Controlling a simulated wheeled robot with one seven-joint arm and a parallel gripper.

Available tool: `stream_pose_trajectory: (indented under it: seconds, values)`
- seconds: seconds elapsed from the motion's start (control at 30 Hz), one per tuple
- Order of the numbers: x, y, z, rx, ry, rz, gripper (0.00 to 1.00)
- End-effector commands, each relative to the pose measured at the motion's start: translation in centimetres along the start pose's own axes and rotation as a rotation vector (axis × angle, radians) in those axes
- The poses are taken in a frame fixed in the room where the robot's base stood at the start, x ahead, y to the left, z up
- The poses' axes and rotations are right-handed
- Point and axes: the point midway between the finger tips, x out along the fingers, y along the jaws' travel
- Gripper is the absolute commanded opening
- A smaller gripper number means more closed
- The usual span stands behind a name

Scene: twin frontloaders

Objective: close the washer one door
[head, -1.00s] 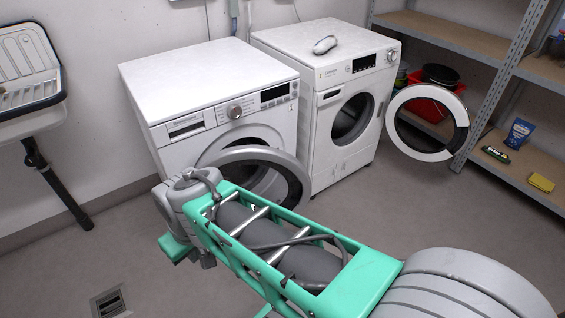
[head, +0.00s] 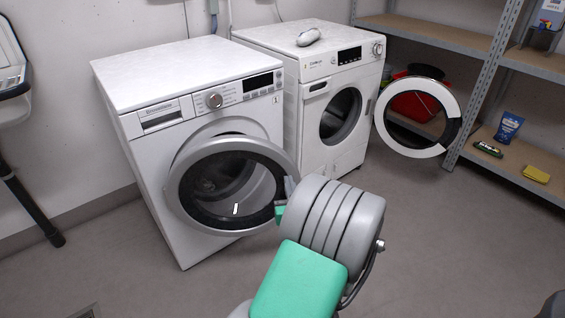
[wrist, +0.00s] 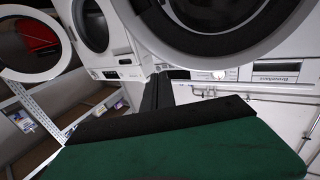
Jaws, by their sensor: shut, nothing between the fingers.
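The left washer (head: 150,165), with a small mark like a "1" on its front, has its round grey-rimmed door (head: 178,205) ajar. The door stands in front of the drum opening, apart from the front. My gripper (head: 290,188) is at the door's right edge in the head view, largely hidden by my wrist. In the wrist view, the door ring (wrist: 222,52) hangs close above my shut, empty gripper (wrist: 158,82). I cannot tell whether the fingers touch the door.
A second washer (head: 308,110) stands to the right, its door (head: 448,130) wide open. A pale object (head: 308,37) lies on its top. A metal shelf (head: 470,175) with small packages is at the right. The floor in front is clear.

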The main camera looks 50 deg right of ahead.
Motion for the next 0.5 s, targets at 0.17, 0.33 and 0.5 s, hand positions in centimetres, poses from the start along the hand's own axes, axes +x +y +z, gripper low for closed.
stream_pose_trajectory:
  seconds: [0.17, 0.33, 0.5]
  values:
    - [4.0, -0.3, -0.1, -0.002, -0.003, -0.008, 0.0]
    - [7.7, -0.3, -0.2, -0.001, -0.002, -0.008, 0.0]
    - [10.5, -0.3, 0.0, -0.001, -0.003, -0.006, 0.0]
